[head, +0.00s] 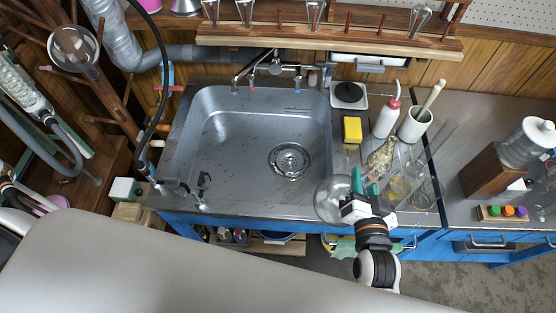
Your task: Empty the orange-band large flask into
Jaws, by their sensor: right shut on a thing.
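A large clear round flask (331,200) is at the front right corner of the sink, over the counter edge. My right gripper (363,184), with teal fingertips, is shut on it at the flask's right side. An orange band on the flask cannot be made out, and the gripper hides part of it. Whether it holds liquid is not clear. The steel sink (230,150) lies to the left, with a round drain (289,160) and bare floor. My left gripper is not in view.
Glassware with yellowish contents (397,190) stands close right of my gripper, with a speckled tan object (381,155) behind. A yellow sponge (352,129), red-tipped wash bottle (387,119) and white cup (414,124) stand farther back. A faucet (273,67) overhangs the sink's back.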

